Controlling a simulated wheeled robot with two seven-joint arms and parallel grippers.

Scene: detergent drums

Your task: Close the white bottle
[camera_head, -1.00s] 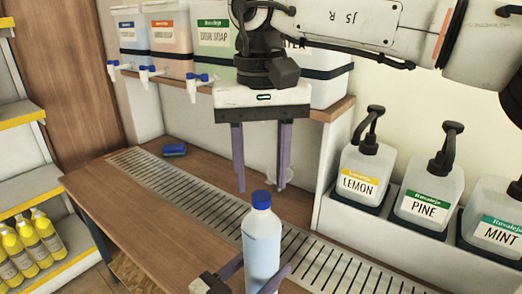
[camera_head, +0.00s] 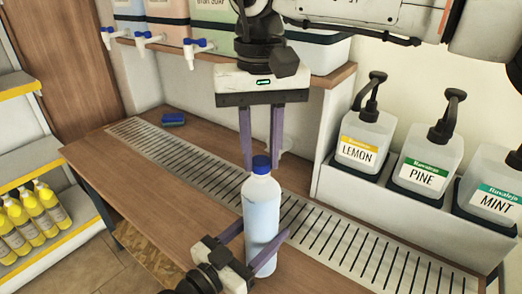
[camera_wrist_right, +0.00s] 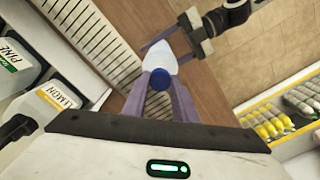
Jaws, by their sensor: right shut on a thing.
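The white bottle (camera_head: 262,212) stands upright at the wooden counter, with a blue cap (camera_head: 261,165) on its top. My left gripper (camera_head: 252,250) comes in low from the left, one finger on each side of the bottle body, shut on it. My right gripper (camera_head: 262,160) points down from above, its two purple fingers at the cap, shut on it. In the right wrist view the cap (camera_wrist_right: 161,78) lies between the fingers, with the bottle body (camera_wrist_right: 160,56) beyond it. Whether the cap is fully seated on the neck cannot be told.
A slotted metal drain (camera_head: 190,165) runs along the counter behind the bottle. Lemon (camera_head: 362,140), pine (camera_head: 425,165) and mint (camera_head: 495,200) pump bottles stand on the right. White taps (camera_head: 195,47) hang at the back.

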